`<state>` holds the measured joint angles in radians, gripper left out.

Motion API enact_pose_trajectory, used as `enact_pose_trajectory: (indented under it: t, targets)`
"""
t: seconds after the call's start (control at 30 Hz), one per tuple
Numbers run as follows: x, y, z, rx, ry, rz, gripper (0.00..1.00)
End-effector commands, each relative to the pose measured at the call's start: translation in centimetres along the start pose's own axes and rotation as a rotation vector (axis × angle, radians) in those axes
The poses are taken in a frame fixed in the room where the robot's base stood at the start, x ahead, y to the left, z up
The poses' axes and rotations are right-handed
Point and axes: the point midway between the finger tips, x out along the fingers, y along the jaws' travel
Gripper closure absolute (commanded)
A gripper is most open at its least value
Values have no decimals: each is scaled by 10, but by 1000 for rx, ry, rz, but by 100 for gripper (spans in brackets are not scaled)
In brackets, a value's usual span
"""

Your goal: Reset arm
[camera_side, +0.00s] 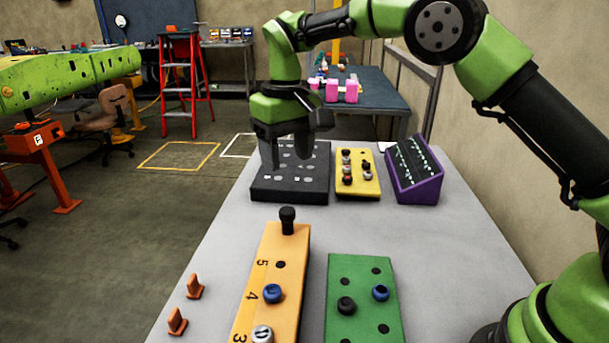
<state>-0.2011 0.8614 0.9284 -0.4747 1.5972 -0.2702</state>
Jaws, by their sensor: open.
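My green arm reaches in from the right over the grey table (215,300). My gripper (287,160) points down with its fingers apart and nothing seen between them. It is over or just in front of the dark grey tray (290,190) at the table's far left, hiding part of it. I cannot tell how high the fingertips are above the tray. The tray has several light marks or small parts on top.
An orange numbered block (290,247) with a black knob (287,220) and a green block (365,267) lie in front. A yellow block (371,188) and a purple angled rack (427,187) stand behind. Two orange-brown clips (194,287) lie at left. The table's middle is clear.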

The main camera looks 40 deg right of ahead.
Motion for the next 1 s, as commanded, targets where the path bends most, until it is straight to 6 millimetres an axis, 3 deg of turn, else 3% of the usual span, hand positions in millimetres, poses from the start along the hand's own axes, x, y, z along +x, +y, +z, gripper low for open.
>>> enact_pose_trajectory:
  t: [0.17, 0.3, 0.5, 0.63, 0.8, 1.0]
  targets:
    - [-46, 11, 21, 34, 73, -39, 43]
    - [-87, 24, 57, 77, 159, -84, 43]
    - [-124, 39, 121, 148, 288, -149, 43]
    - [-132, 47, 166, 200, 374, -190, 43]
    - [-125, 53, 219, 269, 480, -238, 43]
    - [-108, 56, 255, 325, 559, -273, 43]
